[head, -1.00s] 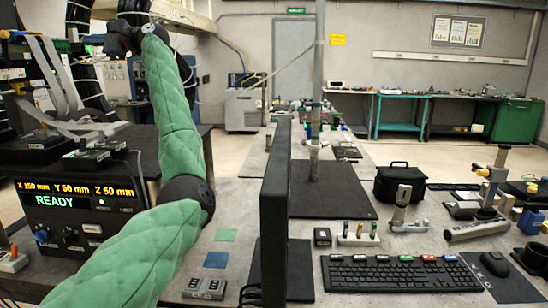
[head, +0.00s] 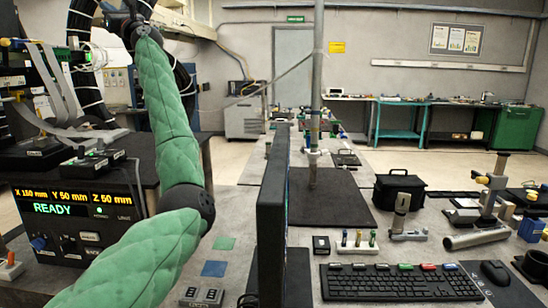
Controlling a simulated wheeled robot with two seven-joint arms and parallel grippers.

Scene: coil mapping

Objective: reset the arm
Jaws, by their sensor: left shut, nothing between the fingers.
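My left arm (head: 168,110), in a green quilted sleeve, rises from the bottom left of the head view, bends at a dark elbow joint and goes up to the top left. My left gripper (head: 116,20) is at its upper end, dark, small and partly cut by the top edge. My right gripper is not in view.
A control box (head: 82,205) reading READY stands at left. A dark upright panel (head: 272,220) and a grey post (head: 316,90) stand mid-table. A keyboard (head: 400,281), mouse (head: 494,272), black bag (head: 399,190) and metal tube (head: 476,238) lie at right.

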